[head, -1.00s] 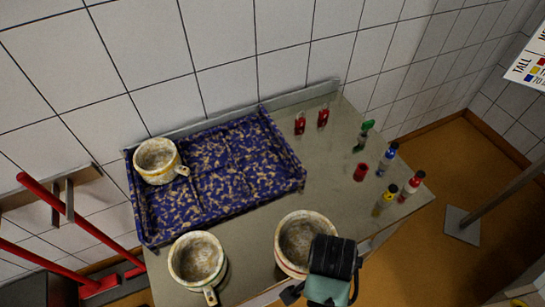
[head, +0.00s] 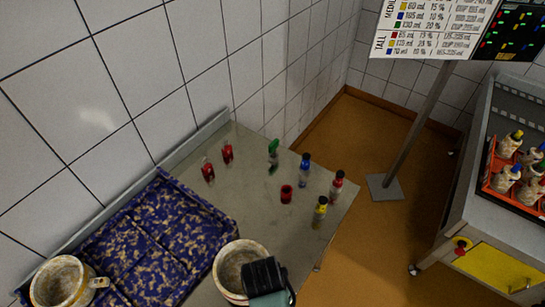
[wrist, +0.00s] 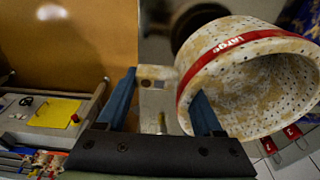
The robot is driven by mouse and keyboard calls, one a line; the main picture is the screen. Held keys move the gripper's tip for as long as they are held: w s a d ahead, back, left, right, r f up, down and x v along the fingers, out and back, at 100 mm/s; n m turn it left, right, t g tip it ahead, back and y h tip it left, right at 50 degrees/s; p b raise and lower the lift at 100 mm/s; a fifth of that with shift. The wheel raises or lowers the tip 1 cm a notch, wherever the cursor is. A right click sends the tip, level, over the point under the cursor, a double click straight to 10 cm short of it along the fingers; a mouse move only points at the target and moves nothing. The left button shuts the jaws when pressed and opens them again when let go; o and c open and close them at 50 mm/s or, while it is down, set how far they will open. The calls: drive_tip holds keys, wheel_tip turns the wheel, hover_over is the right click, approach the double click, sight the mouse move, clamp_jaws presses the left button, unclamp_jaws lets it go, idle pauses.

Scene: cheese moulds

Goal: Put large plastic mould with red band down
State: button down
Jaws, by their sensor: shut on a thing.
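The large mould (head: 238,262) is a pale, brown-stained round cup, open side up, at the bottom of the head view. The wrist view shows it close (wrist: 245,75), with a red band, the word "Large" and many small holes. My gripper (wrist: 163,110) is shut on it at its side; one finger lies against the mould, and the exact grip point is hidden. In the head view my gripper (head: 268,282) covers its lower right side. I cannot tell whether its base touches the table (head: 250,200).
A blue-and-tan patterned tray (head: 150,240) lies left of the mould, with another handled mould (head: 62,282) at its lower left. Several small bottles, including a yellow one (head: 320,212), and a red cup (head: 286,193) stand on the right. A cart (head: 500,235) stands farther right.

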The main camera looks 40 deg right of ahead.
drive_tip(key=shift+w+f, duration=0.15)
drive_tip(key=shift+f, duration=2.05)
drive_tip(key=shift+f, duration=0.15)
drive_tip(key=shift+c, duration=0.2)
unclamp_jaws()
wheel_tip(320, 180, up, 12)
drive_tip(key=a, duration=0.1)
drive_tip(key=shift+s+a, duration=0.35)
